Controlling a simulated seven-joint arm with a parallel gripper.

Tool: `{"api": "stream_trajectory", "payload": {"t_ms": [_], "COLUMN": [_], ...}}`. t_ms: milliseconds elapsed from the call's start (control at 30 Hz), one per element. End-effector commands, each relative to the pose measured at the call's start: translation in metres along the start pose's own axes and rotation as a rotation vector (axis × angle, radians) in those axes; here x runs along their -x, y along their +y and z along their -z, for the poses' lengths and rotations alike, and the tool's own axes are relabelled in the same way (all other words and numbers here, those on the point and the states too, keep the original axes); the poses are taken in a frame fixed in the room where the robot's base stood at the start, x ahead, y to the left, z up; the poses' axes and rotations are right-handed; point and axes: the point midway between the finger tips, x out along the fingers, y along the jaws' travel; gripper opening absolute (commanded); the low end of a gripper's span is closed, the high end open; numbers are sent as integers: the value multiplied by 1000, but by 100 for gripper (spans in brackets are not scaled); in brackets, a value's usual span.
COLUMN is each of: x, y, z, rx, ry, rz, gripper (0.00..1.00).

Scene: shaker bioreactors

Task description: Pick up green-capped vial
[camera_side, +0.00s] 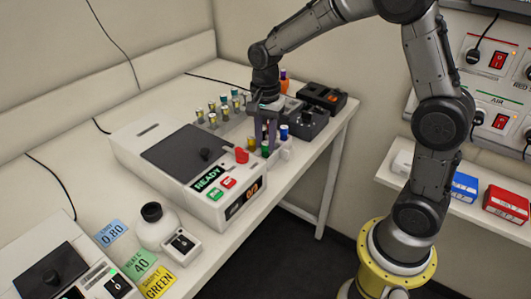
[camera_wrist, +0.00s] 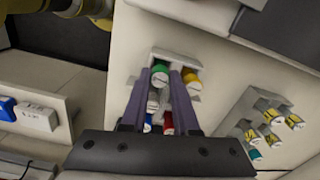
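The green-capped vial (camera_wrist: 160,76) stands in a small light holder and shows in the wrist view between the tips of my gripper's purple fingers. In the side view, the green cap (camera_side: 265,147) shows just below the fingers. My gripper (camera_side: 265,137) points down over this holder, at the far end of the white machine. In the wrist view, my gripper (camera_wrist: 158,78) is open, with a finger on either side of the green cap. I cannot tell whether either finger touches it.
Yellow (camera_wrist: 192,80), red (camera_wrist: 168,122) and blue (camera_wrist: 148,124) caps sit close around the fingers. The white machine (camera_side: 190,160) with a READY display is left of my gripper; black devices (camera_side: 322,97) stand behind.

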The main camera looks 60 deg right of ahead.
Motion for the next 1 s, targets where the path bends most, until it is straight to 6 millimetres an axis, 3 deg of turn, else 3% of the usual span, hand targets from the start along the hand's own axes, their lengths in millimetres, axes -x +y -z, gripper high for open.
{"api": "stream_trajectory", "payload": {"t_ms": [367,633,1000], "x": [4,33,97], "y": [0,-1,55], "z": [0,0,-16], "rx": [0,0,0], "ry": [1,2,2], "rz": [2,6,6], "gripper": [0,0,0]}}
